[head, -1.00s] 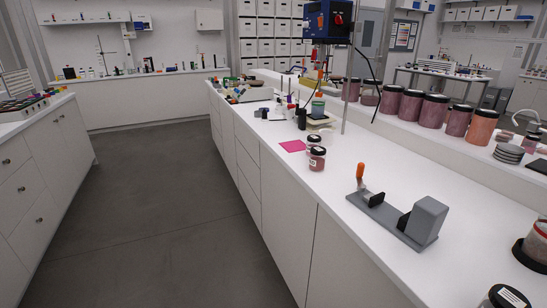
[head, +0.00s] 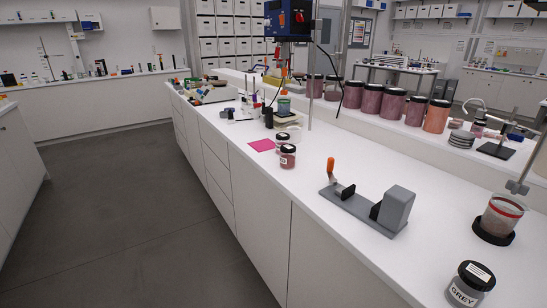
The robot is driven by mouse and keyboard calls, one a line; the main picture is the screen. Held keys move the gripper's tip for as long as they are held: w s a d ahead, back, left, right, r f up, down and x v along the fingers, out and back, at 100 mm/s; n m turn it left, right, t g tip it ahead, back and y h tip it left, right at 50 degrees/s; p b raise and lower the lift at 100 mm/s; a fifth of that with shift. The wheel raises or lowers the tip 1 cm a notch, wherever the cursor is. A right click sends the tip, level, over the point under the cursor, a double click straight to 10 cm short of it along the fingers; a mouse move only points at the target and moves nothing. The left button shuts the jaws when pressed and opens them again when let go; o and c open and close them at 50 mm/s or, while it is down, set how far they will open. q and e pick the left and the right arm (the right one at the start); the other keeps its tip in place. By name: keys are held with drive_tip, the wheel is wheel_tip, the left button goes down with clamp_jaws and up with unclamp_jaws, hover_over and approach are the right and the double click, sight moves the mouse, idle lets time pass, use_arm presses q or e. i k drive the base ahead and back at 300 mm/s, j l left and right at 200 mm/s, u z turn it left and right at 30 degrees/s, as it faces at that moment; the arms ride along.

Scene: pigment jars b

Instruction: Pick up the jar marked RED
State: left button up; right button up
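Two small jars with black lids stand close together on the white counter (head: 330,240), beside a pink sheet (head: 262,145). The nearer jar (head: 288,157) has reddish contents and a pale label too small to read. The other jar (head: 282,141) stands just behind it, partly hidden. A jar with a black lid at the lower right is labelled GREY (head: 468,285). I cannot read the word RED on any jar. Neither of my grippers shows in the head view.
A grey clamp fixture with an orange handle (head: 395,210) stands mid-counter. A clear vessel (head: 502,214) sits in a dark ring at the right. Several large pigment jars (head: 392,105) line the raised back shelf.

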sight(288, 152)
drive_tip(key=i+j+z, duration=0.65)
drive_tip(key=j, duration=0.25)
drive_tip(key=i+j+z, duration=0.2)
drive_tip(key=j, duration=0.15)
drive_tip(key=i+j+z, duration=0.2)
drive_tip(key=j, duration=0.2)
drive_tip(key=i+j+z, duration=0.1)
drive_tip(key=j+z, duration=0.15)
drive_tip(key=j, duration=0.15)
drive_tip(key=i+j+z, duration=0.2)
drive_tip(key=j, duration=0.2)
drive_tip(key=k, duration=0.1)
